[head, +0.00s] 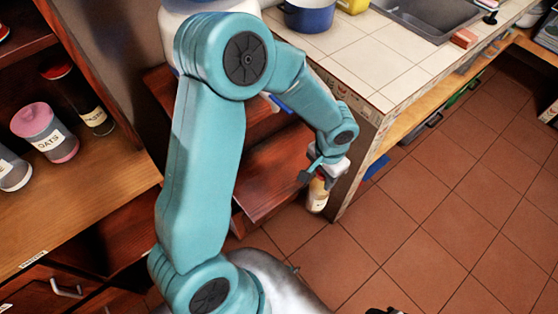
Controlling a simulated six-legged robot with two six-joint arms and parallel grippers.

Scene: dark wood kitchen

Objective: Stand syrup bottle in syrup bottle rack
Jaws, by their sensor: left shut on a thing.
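My left gripper (322,174) is shut on the syrup bottle (318,196), a small bottle with a pale label and yellowish contents. It hangs upright or nearly so below the fingers, beside the end panel of the tiled counter and above the floor. The fingers hide the bottle's top. I cannot make out a syrup bottle rack for certain. My right gripper does not show clearly.
The tiled counter (372,62) carries a blue pot (309,14) and a sink (425,14). Reddish wooden steps or shelves (275,172) lie left of the bottle. A shelf at left holds an oats jar (45,132).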

